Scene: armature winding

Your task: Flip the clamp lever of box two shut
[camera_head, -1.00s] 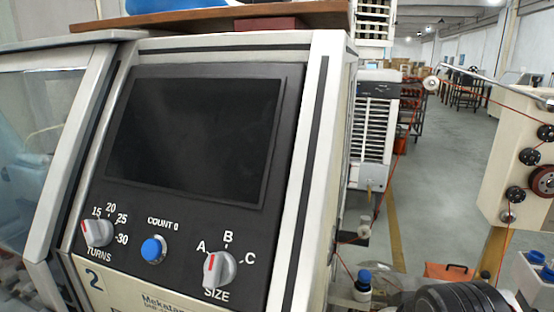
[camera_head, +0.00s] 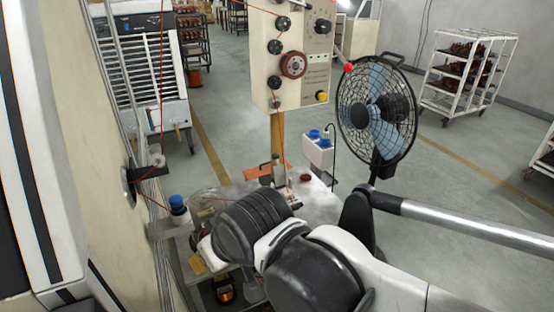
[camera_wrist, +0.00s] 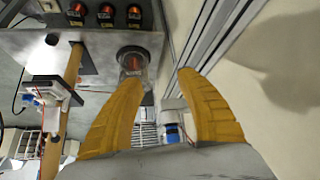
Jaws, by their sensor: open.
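My gripper (camera_wrist: 160,112) shows in the wrist view as two yellow fingers, spread apart with nothing between them. It is hidden behind my arm in the head view. I cannot make out a clamp lever in either view. A cream box (camera_head: 263,75) on an orange post carries dark pulleys, a red spool and knobs. A rod with a red ball tip (camera_head: 348,67) is at its right side; I cannot tell whether it is a clamp lever. No box number is readable now.
A blue-capped bottle (camera_head: 178,210) stands beside the beige machine side (camera_head: 115,215); it also shows near the right finger in the wrist view (camera_wrist: 172,133).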

